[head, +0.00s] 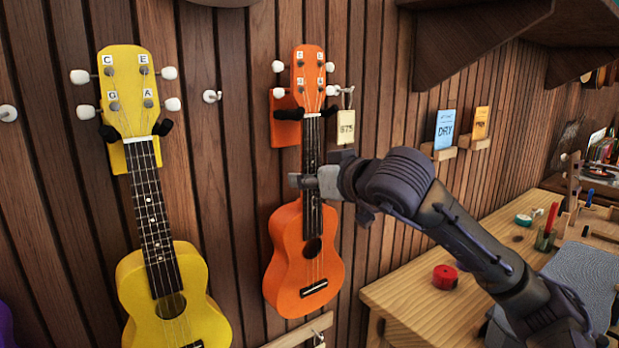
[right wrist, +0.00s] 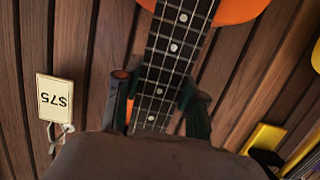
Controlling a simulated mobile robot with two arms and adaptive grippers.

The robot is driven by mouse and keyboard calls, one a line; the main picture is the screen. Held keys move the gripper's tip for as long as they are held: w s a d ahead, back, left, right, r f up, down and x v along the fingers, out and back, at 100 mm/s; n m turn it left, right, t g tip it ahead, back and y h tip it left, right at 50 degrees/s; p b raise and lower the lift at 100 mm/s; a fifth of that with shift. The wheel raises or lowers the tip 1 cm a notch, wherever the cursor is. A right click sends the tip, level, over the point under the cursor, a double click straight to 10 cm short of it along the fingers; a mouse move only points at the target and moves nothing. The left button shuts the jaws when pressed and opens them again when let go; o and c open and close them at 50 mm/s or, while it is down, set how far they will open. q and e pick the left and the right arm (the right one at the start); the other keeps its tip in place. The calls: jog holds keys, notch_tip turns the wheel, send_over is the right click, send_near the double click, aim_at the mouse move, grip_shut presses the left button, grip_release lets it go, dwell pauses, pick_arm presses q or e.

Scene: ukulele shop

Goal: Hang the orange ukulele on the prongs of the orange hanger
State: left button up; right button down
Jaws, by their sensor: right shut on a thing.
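The orange ukulele (head: 303,265) is upright against the slatted wall, headstock up. The orange hanger (head: 284,125) is behind its upper neck, with black prongs (head: 288,114) showing on both sides just below the headstock. Whether the headstock rests on them I cannot tell. My right gripper (head: 312,182) is shut on the neck between the hanger and the body. In the right wrist view the fretted neck (right wrist: 170,60) runs between the fingers (right wrist: 158,105). A $75 tag (head: 346,127) hangs by the headstock. My left gripper is not in view.
A yellow ukulele (head: 160,280) hangs on a yellow hanger (head: 142,154) to the left. A white wall peg (head: 212,96) is between the two. Small card holders (head: 438,151) are on the wall to the right. A wooden workbench (head: 410,300) with a red tape roll (head: 445,277) stands below.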

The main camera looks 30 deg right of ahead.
jog(key=shift+f, duration=0.1)
dwell(0.3)
jog(key=c, duration=0.6)
grip_release()
jog(key=shift+f, duration=0.1)
jog(key=shift+s, duration=0.2)
jog(key=shift+s+b, duration=0.5)
jog(key=shift+s, duration=0.4)
